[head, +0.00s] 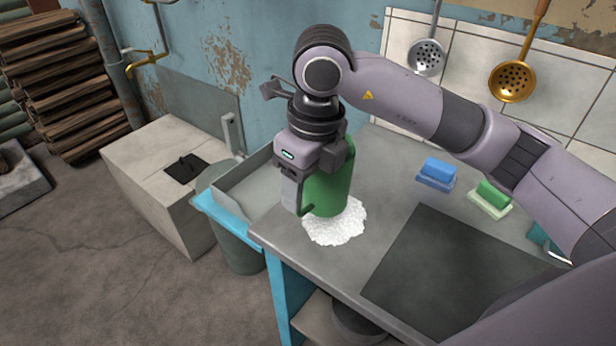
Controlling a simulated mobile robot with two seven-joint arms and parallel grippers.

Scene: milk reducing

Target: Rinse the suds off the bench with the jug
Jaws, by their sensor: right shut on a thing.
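The green jug (328,185) is over the left part of the grey bench (375,160), and my right gripper (303,200) is shut on it from the left side. The jug looks close to upright. White suds (336,225) lie in a patch on the bench directly below and in front of the jug. I cannot tell whether the jug touches the bench or hangs just above the suds. The jug's mouth is hidden behind my right gripper and wrist. My left gripper is not in view.
A blue sponge (439,168) and a green sponge (494,194) sit on holders at the right. A dark flat panel (450,262) covers the front right of the bench. A trough (240,190) and a bin (238,245) are at the left end. Two skimmers hang on the wall.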

